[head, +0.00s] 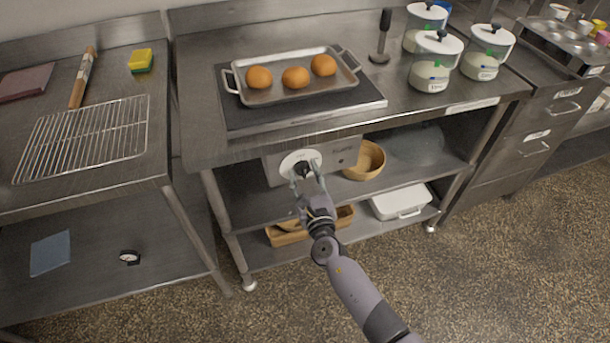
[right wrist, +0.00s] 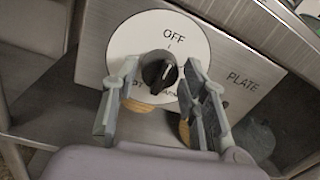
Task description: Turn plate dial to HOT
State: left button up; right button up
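The plate dial is a black knob (right wrist: 158,72) with a white pointer line on a round white face (right wrist: 128,40), set in a metal panel (right wrist: 240,88) marked PLATE. OFF is printed at the top of the face; lower labels are partly hidden by my fingers. The pointer line looks near upright, tilted slightly right. My right gripper (right wrist: 158,95) is open, its fingers on either side of the knob; I cannot tell if they touch it. In the head view my right gripper (head: 304,183) is in front of the dial face (head: 291,160). My left gripper is not in view.
Above the panel, a tray (head: 262,97) with three round buns sits on the dark hot plate (head: 240,117). The counter edge overhangs the panel. A wooden bowl (head: 366,160) and a white lidded box (head: 400,202) are on the shelves nearby. Glass jars (head: 435,62) stand at the right.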

jog(key=c, duration=0.8)
jog(key=shift+o, duration=0.2)
